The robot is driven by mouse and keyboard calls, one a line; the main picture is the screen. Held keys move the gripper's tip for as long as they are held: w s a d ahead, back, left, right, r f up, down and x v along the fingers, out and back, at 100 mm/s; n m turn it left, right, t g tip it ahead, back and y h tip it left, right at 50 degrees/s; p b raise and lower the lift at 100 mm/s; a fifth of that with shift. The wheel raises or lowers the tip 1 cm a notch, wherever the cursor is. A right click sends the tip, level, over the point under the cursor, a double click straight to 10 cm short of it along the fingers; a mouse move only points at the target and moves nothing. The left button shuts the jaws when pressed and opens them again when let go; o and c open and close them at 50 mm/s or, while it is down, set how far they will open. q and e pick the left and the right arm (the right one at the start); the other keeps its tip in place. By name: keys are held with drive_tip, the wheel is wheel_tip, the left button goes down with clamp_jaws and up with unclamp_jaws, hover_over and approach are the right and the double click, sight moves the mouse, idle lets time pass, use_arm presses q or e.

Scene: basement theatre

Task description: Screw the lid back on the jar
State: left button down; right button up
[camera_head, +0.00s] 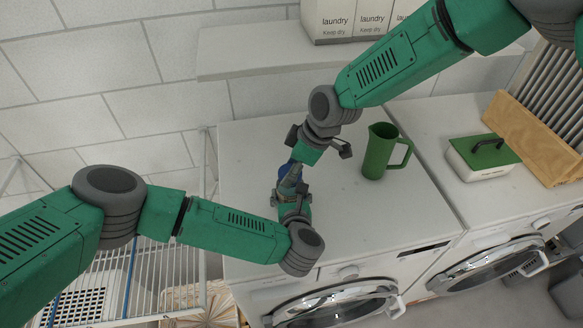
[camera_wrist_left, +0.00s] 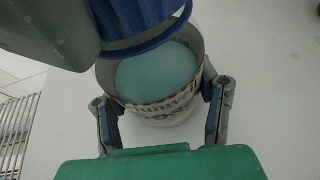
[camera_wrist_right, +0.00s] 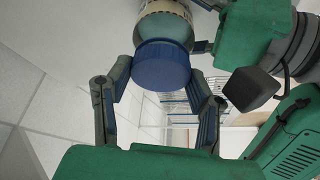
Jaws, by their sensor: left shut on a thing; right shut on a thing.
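The jar (camera_wrist_left: 165,110) is clear with teal contents and a printed label. It stands between the fingers of my left gripper (camera_wrist_left: 163,105), which is shut on its sides. The blue ribbed lid (camera_wrist_right: 161,67) is between the fingers of my right gripper (camera_wrist_right: 163,88), shut on it. In the left wrist view the lid (camera_wrist_left: 140,25) is over the far side of the jar mouth, and the teal inside shows in front of it. Whether lid and rim touch is unclear. In the head view both grippers meet above the machine top, and the jar is mostly hidden.
A green pitcher (camera_head: 380,150) stands right of my grippers on the white machine top (camera_head: 350,215). A white box with a green lid (camera_head: 484,155) and a wooden washboard (camera_head: 540,130) are farther right. A shelf with laundry boxes (camera_head: 345,18) is behind. A wire rack (camera_head: 150,275) is at left.

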drive_tip(key=m, duration=0.2)
drive_tip(key=m+t, duration=0.1)
drive_tip(key=m, duration=0.1)
drive_tip(key=shift+s+a+h, duration=0.15)
drive_tip(key=shift+s+h, duration=0.05)
drive_tip(key=shift+h, duration=0.2)
drive_tip(key=m+t, duration=0.1)
drive_tip(key=m, duration=0.2)
drive_tip(key=shift+w+a+h, duration=0.1)
drive_tip(key=shift+a+h, duration=0.05)
drive_tip(key=shift+h, duration=0.15)
drive_tip(key=o, duration=0.7)
drive_tip(key=shift+d, duration=0.25)
drive_tip(key=shift+a+r, duration=0.1)
drive_tip(key=shift+r, duration=2.15)
